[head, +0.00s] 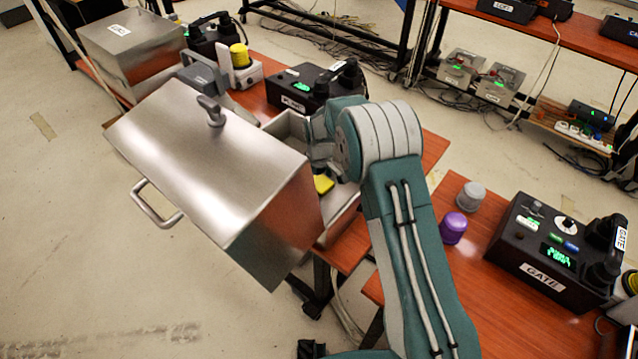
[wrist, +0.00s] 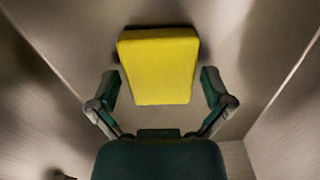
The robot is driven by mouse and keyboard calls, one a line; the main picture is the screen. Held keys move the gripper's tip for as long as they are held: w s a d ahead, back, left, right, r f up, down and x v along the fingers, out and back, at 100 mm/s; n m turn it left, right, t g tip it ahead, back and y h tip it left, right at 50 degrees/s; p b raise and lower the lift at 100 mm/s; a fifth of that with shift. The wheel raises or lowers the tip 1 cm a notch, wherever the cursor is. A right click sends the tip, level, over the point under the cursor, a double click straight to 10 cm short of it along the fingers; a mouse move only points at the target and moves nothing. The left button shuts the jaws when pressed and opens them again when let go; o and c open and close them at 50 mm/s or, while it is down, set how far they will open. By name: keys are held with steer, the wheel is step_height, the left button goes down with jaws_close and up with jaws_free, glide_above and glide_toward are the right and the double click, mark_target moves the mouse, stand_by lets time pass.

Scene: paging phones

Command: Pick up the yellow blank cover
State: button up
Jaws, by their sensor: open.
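The yellow blank cover (wrist: 158,68) is a flat yellow block lying inside a metal box, seen in the wrist view between and a little beyond my fingers. My gripper (wrist: 162,88) is open, with one finger on each side of the cover's lower part and a gap on both sides. In the head view a small part of the yellow cover (head: 323,184) shows inside the open metal box (head: 345,222). My arm hides most of the box's inside and my gripper's fingers there.
The box's large metal door (head: 215,170) stands open at the left. The box walls (wrist: 35,110) enclose my gripper. A purple knob (head: 453,228), a grey knob (head: 471,195) and a black GATE phone unit (head: 550,255) stand on the table at the right.

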steer(key=c, duration=0.9)
steer(key=shift+c, duration=0.2)
